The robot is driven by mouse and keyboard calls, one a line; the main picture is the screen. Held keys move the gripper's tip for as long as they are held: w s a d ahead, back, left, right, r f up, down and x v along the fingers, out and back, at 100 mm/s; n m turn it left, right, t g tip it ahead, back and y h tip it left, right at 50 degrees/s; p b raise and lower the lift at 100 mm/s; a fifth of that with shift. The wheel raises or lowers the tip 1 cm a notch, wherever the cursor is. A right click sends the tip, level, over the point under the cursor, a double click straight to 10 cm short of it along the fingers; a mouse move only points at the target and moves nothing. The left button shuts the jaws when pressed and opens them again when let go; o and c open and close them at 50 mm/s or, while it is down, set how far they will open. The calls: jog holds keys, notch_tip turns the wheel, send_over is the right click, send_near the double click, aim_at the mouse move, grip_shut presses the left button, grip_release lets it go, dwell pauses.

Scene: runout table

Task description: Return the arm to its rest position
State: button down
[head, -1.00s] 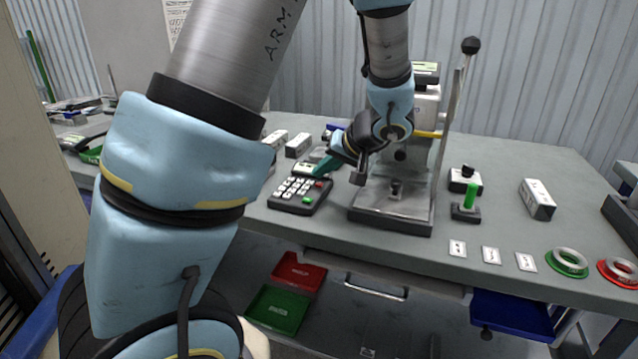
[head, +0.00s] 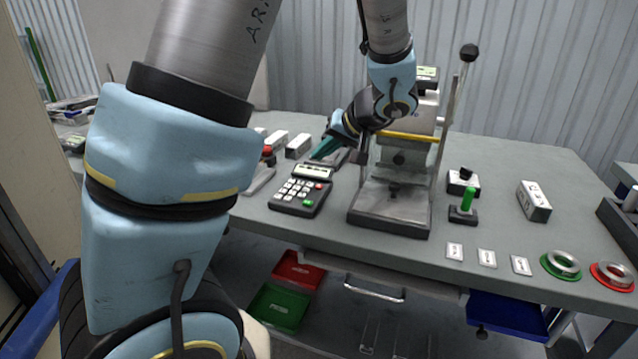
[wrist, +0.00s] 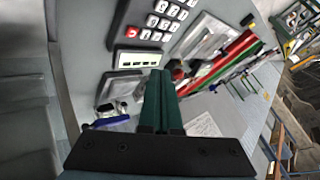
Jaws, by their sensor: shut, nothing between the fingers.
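My gripper (head: 322,152) shows in the head view above the table, behind the keypad device and left of the press. Its green fingers (wrist: 161,100) are together in the wrist view, with nothing between them. My arm reaches over the table from the left and top of the head view, and my forearm hides part of the table's left side.
A keypad device (head: 301,191) stands on the table (head: 490,170), left of a lever press (head: 392,205). Red (head: 298,268) and green (head: 279,308) bins sit below.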

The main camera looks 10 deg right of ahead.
dwell(0.5)
jog(key=s+a+f+g, duration=0.1)
jog(key=s+a, duration=0.1)
jog(key=a, duration=0.1)
jog(key=s+a+f+g+h, duration=0.1)
jog(key=s+a+g, duration=0.1)
jog(key=a, duration=0.2)
jog(key=s+a+f+g, duration=0.1)
jog(key=a, duration=0.2)
jog(key=shift+s+a+f+g+h, duration=0.2)
jog(key=shift+s+f+g+h, duration=0.1)
jog(key=shift+s+f+g, duration=0.1)
jog(key=s+a+g+h, duration=0.1)
jog(key=s+a+h, duration=0.3)
jog(key=s+a, duration=0.2)
jog(key=shift+s+a+f, duration=0.25)
jog(key=shift+s+f, duration=0.15)
jog(key=shift+s, duration=0.15)
